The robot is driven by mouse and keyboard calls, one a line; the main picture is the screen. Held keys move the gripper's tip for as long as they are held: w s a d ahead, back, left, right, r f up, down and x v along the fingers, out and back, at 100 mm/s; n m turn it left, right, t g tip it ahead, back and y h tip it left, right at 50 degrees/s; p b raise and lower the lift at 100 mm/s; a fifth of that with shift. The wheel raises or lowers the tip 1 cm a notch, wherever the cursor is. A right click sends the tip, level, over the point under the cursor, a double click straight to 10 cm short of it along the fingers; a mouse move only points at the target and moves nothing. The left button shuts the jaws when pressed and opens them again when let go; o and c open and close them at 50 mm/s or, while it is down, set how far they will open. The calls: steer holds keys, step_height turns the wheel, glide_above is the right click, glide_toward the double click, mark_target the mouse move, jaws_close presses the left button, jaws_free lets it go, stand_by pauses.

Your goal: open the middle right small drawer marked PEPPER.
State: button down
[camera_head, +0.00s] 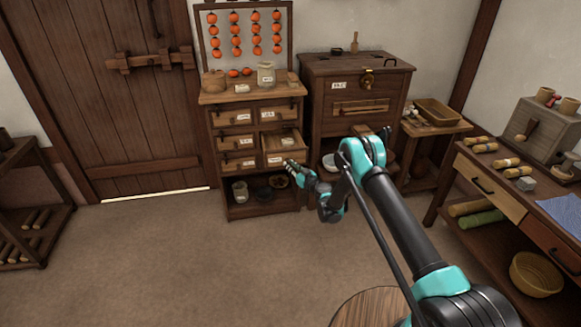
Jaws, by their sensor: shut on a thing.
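The small-drawer cabinet (222,182) stands against the back wall, with small drawers in two columns. The middle right drawer (284,158) is pulled out, and its pale inside shows from above with a small whitish thing in it. A white label sits on its front, too small to read. My gripper (289,165) is at this drawer's front, by the handle, and is shut on it. The handle itself is mostly hidden by the fingers. The other small drawers, such as the top right one (277,113), look shut.
A rack of orange fruit rises behind the cabinet, with a jar (266,74) on its top. An open shelf below the drawers holds small vessels. A larger wooden chest (330,97) stands close on the right. A workbench (487,183) is at far right. The floor in front is clear.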

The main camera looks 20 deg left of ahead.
steer(key=c, duration=1.3)
jaws_free()
steer(key=shift+c, duration=0.2)
steer(key=shift+r, duration=0.15)
step_height(320, 180, up, 10)
steer(key=shift+d, duration=0.1)
